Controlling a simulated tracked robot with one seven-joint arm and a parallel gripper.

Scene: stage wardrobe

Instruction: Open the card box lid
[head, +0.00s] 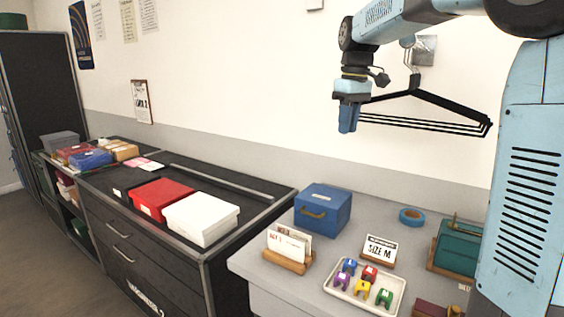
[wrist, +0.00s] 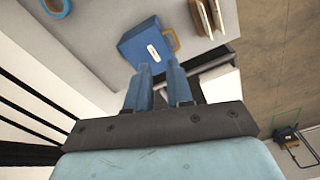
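A closed blue box (head: 322,209) with a brass-coloured handle on its front stands on the grey table; it looks like the card box, though no wording on it is readable. In the wrist view the blue box (wrist: 146,42) shows a white label on top and its handle on the right. My gripper (head: 347,130) is raised well above the table, up and to the right of the box, fingers pointing down. In the wrist view my gripper (wrist: 158,65) shows a gap between its blue fingers, with nothing held.
Black hangers (head: 430,126) hang on the wall beside my gripper. A card holder (head: 288,250), a tray (head: 368,303) of coloured pieces, a SIZE M sign (head: 380,250), blue tape (head: 411,215) and a green box (head: 456,247) surround the blue box. Red (head: 160,197) and white (head: 201,216) boxes stand left.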

